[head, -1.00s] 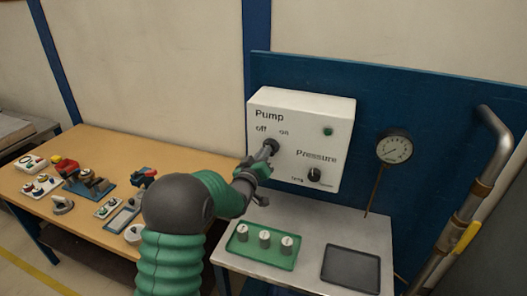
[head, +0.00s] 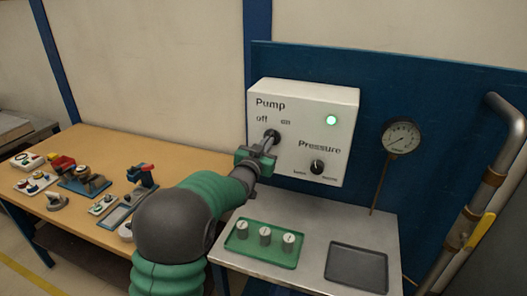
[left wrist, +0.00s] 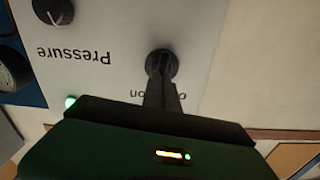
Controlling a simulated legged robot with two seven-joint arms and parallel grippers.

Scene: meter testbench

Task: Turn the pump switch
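The pump switch (head: 275,134) is a dark round knob on the white control box (head: 328,101), under the labels "off" and "on". My left gripper (head: 268,143) reaches it from the front left. In the left wrist view, the narrow, close-set fingers (left wrist: 162,88) meet the lower part of the pump switch (left wrist: 162,62) and look shut on it. They hide part of it, so its exact angle is unclear. The green lamp (head: 331,120) on the box is lit. My right gripper is not in view.
The pressure knob (head: 317,167) sits lower right on the box, with a gauge (head: 401,138) beside it. Below are a green tray (head: 240,245) with white-topped pieces and an empty dark tray (head: 357,267). A wooden table (head: 110,150) with several parts stands left.

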